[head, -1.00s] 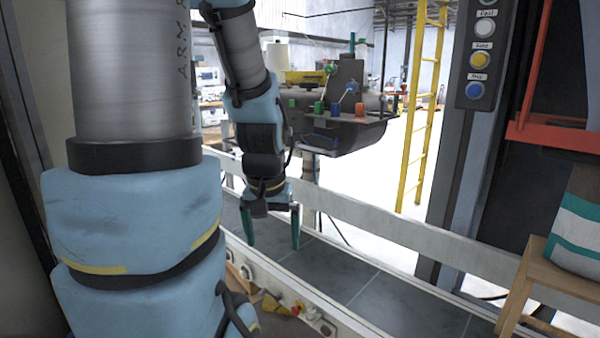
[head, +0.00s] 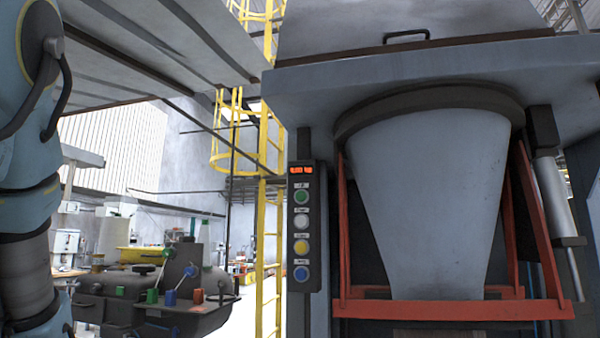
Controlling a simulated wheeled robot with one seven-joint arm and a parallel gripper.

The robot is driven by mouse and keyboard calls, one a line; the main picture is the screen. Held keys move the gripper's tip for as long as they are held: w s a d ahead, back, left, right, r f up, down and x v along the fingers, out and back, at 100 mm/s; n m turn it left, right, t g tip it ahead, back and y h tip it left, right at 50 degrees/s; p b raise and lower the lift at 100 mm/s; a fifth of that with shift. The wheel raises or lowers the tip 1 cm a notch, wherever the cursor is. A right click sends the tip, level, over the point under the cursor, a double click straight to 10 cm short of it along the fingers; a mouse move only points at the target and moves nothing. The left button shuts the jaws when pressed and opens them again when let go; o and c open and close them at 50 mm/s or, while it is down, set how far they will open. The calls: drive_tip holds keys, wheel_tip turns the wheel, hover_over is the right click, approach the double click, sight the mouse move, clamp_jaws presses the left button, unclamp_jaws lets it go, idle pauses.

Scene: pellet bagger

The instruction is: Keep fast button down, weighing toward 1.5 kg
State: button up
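The control panel (head: 304,228) is on the dark post left of the bagger. It has a lit red display (head: 301,170) at the top, with digits too small to read. Below it, in a column, are a green button (head: 301,196), a white button (head: 301,221), a yellow button (head: 301,247) and a blue button (head: 301,273). The small labels are blurred; I cannot tell for sure which is fast. Nothing touches the buttons. The grey tapered hopper (head: 430,200) hangs right of the panel in a red frame (head: 455,310).
A yellow caged ladder (head: 268,240) stands behind, left of the panel. A dark machine with coloured blocks (head: 165,305) is at lower left. A grey overhead platform (head: 150,45) spans the upper left. The space directly before the panel looks clear.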

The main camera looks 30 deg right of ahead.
drive_tip(key=shift+c, duration=0.2)
clamp_jaws()
idle(0.6)
idle(1.0)
